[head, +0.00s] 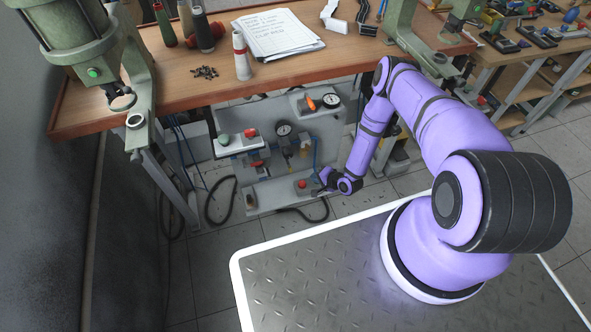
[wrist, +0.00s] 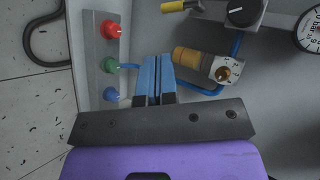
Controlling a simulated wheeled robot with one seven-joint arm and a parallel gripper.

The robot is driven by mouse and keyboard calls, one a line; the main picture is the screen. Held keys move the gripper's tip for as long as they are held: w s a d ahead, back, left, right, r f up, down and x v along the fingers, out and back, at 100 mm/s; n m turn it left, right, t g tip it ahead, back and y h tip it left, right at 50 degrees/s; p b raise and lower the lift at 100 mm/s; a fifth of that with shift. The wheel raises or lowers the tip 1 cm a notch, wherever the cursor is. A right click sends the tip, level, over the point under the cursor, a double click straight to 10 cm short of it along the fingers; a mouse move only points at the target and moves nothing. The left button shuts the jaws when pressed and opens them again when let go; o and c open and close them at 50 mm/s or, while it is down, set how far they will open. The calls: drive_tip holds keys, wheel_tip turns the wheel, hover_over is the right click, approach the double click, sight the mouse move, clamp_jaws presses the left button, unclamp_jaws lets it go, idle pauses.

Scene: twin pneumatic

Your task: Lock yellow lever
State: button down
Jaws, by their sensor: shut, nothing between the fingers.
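In the wrist view, a yellow handle (wrist: 175,6) lies sideways at the top edge; it looks like the yellow lever and is partly cut off. My gripper (wrist: 155,60) is shut and empty, its two blue fingers side by side. It is below and left of the handle, apart from it. In the head view, my gripper (head: 322,191) is low at the pneumatic panel under the bench, beside a box with a red button (head: 301,184). An orange-yellow lever (head: 311,103) is on the upper box; I cannot tell whether it is the same handle.
Red (wrist: 111,28), green (wrist: 110,65) and blue (wrist: 111,94) knobs line a strip left of my fingers. A brass fitting (wrist: 190,60) with blue tubing is close on the right. A black knob (wrist: 243,12) and gauge (wrist: 312,30) are farther right. The workbench (head: 290,70) overhangs the panel.

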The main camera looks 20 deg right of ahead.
sight(289, 165)
drive_tip(key=r+x, duration=0.1)
drive_tip(key=x, duration=1)
drive_tip(key=shift+w+a, duration=0.45)
drive_tip(key=shift+w, duration=0.1)
drive_tip(key=shift+w+r, duration=0.1)
